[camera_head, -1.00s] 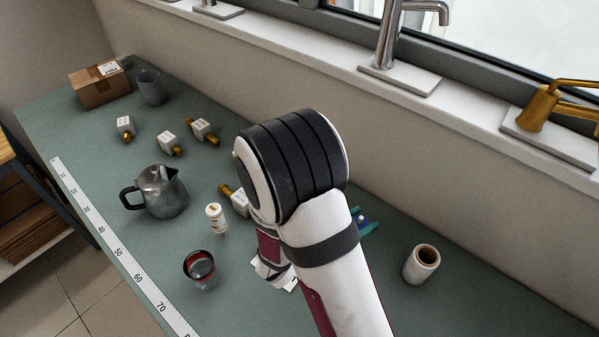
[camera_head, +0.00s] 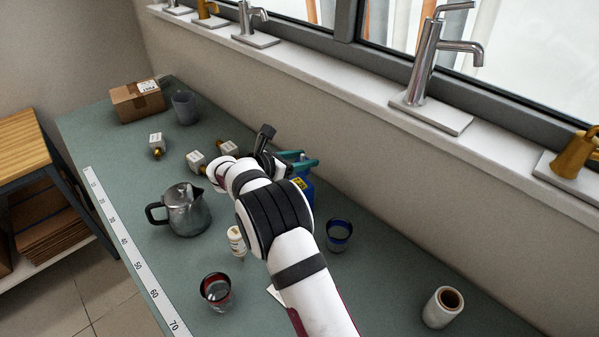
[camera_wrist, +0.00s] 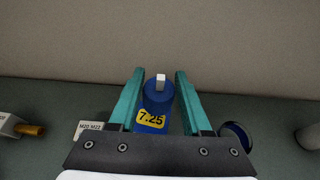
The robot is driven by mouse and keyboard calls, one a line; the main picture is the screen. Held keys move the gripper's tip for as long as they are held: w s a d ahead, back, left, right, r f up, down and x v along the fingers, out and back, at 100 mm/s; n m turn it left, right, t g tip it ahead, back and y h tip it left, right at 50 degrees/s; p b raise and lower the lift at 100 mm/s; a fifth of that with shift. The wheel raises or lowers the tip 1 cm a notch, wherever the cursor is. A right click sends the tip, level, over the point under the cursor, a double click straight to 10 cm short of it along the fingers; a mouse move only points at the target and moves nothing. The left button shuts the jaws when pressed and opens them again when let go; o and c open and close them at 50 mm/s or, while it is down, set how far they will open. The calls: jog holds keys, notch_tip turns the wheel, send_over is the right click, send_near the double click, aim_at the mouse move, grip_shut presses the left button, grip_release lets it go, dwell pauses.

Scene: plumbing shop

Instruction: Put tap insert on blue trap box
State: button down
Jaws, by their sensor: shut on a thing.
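The same blue thing shows under the fingers in the head view (camera_head: 305,192), partly behind my arm. Small white blocks with brass ends, which look like tap inserts, lie at the far left: one (camera_head: 156,141), another (camera_head: 196,160) and a third (camera_head: 228,149). The wrist view shows a brass-ended one (camera_wrist: 14,126) at the left and a block marked M20 M22 (camera_wrist: 92,127).
A carton (camera_head: 137,101) and grey cup (camera_head: 185,108) are at the back left. The wall borders the bench.

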jog(key=shift+w+a+f, duration=0.15)
jog(key=shift+a+f, duration=0.15)
jog(key=shift+a, duration=0.05)
jog(key=shift+f, duration=1.9)
jog(key=shift+f, duration=0.1)
jog(key=shift+c, duration=1.8)
grip_release()
